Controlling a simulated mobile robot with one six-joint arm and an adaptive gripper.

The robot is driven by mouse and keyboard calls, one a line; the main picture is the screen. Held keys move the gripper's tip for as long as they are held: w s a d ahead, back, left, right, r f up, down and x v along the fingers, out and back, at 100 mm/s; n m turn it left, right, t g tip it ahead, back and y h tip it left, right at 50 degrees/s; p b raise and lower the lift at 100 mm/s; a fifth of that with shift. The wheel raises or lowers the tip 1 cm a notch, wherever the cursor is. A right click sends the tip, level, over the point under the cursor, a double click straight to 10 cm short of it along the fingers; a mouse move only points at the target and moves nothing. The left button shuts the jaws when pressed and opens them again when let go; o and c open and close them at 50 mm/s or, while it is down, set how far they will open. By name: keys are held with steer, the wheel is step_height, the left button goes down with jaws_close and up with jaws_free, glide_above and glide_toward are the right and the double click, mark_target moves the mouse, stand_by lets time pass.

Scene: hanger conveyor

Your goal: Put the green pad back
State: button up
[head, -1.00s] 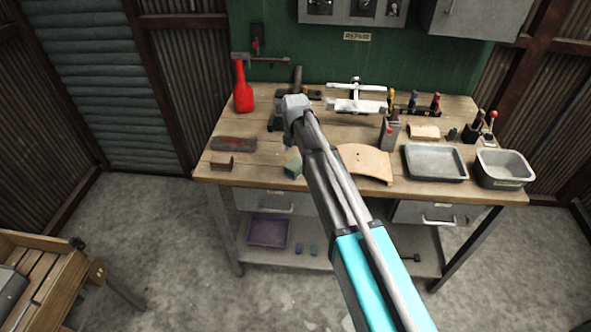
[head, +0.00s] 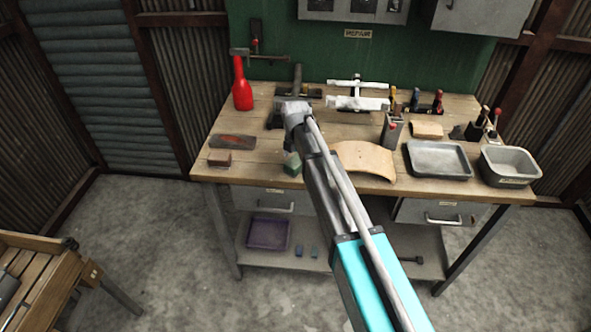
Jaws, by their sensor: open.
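The green pad (head: 292,164) is a small green block on the wooden workbench (head: 225,174), near its front edge. It lies just left of my arm, which covers part of its right side. My gripper (head: 291,147) is at the end of my arm, over the bench just behind the pad. It is mostly hidden by my wrist and the fingers are hard to make out; it is open. Whether it touches the pad cannot be told.
A curved wooden piece (head: 363,159) lies right of my arm. A grey tray (head: 438,175) and a metal bin (head: 511,181) stand further right. A brown block (head: 219,158), a dark red-marked block (head: 232,141) and a red bottle (head: 242,88) are left. Tools line the back.

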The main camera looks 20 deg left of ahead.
steer(key=shift+f, duration=0.5)
steer(key=shift+c, duration=0.3)
steer(key=c, duration=1.1)
steer(key=shift+r, duration=0.2)
steer(key=shift+c, duration=0.2)
step_height(320, 180, up, 3)
steer(key=p, duration=0.2)
steer(key=shift+f+p, duration=0.1)
steer(key=shift+p, duration=0.3)
steer(key=s+d+r+p, duration=0.7)
steer(key=s+r+p, duration=0.2)
steer(key=s, duration=0.3)
steer(key=shift+r+p, duration=0.4)
steer(key=shift+d, duration=0.1)
